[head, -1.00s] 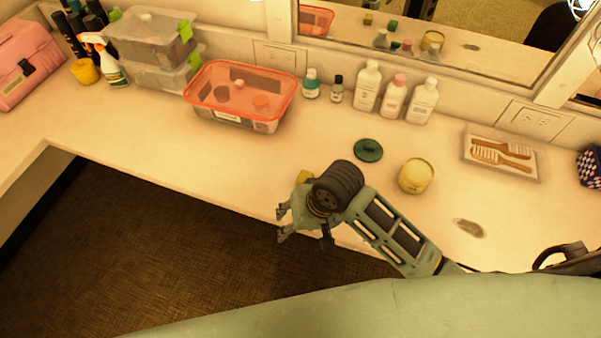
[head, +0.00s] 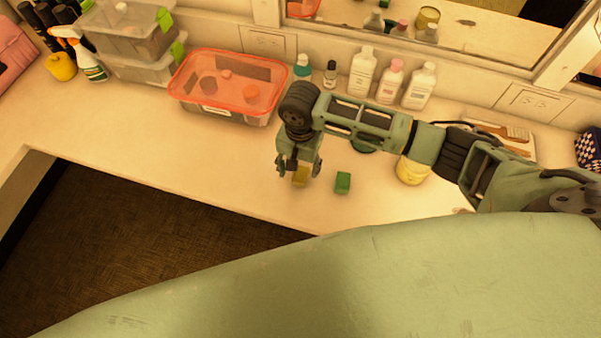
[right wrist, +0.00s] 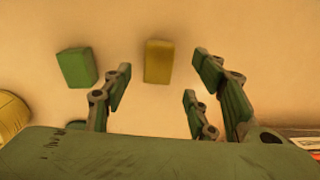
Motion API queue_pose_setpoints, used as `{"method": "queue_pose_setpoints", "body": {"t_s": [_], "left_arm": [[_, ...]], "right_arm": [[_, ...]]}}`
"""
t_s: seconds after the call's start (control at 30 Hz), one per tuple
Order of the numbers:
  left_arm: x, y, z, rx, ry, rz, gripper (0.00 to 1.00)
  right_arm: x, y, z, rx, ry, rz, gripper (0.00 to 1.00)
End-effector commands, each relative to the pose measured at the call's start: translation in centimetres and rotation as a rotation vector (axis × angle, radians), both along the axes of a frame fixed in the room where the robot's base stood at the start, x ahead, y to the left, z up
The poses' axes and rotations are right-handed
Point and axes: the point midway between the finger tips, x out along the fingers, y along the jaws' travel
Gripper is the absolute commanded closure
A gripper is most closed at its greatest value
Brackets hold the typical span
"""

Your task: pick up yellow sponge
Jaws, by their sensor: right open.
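The yellow sponge (head: 300,177) lies on the counter near its front edge, partly hidden behind my right gripper (head: 297,168) in the head view. In the right wrist view the whole sponge (right wrist: 158,61) shows, lying just beyond and between the fingertips of the right gripper (right wrist: 165,80). That gripper is open and empty, pointing down at the counter. I cannot tell its exact height above the sponge. My left gripper is not in view.
A green block (head: 342,183) lies right of the sponge, clear of the gripper. A red-rimmed bin (head: 222,113) stands behind left. Bottles (head: 362,72) line the wall. A yellow tin (head: 411,171) is partly behind my arm.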

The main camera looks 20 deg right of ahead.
Motion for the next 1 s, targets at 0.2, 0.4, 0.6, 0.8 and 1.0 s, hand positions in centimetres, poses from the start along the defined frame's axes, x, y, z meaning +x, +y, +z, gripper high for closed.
{"method": "queue_pose_setpoints", "body": {"t_s": [0.2, 0.4, 0.6, 0.8, 1.0], "left_arm": [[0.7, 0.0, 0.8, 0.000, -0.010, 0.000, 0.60], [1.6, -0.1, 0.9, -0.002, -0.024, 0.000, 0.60], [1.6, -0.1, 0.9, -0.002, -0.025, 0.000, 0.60], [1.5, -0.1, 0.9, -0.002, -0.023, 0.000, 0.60], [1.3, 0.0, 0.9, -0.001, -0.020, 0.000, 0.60]], "right_arm": [[-0.4, 0.0, -2.9, -0.001, 0.001, 0.000, 0.47], [-0.4, 0.0, -3.4, -0.001, -0.001, 0.001, 0.47], [-0.4, 0.0, -3.4, -0.001, -0.001, 0.002, 0.56], [-0.4, 0.0, -3.4, -0.001, -0.001, 0.002, 0.74], [-0.4, 0.0, -3.4, -0.001, -0.001, 0.001, 0.83]]}}
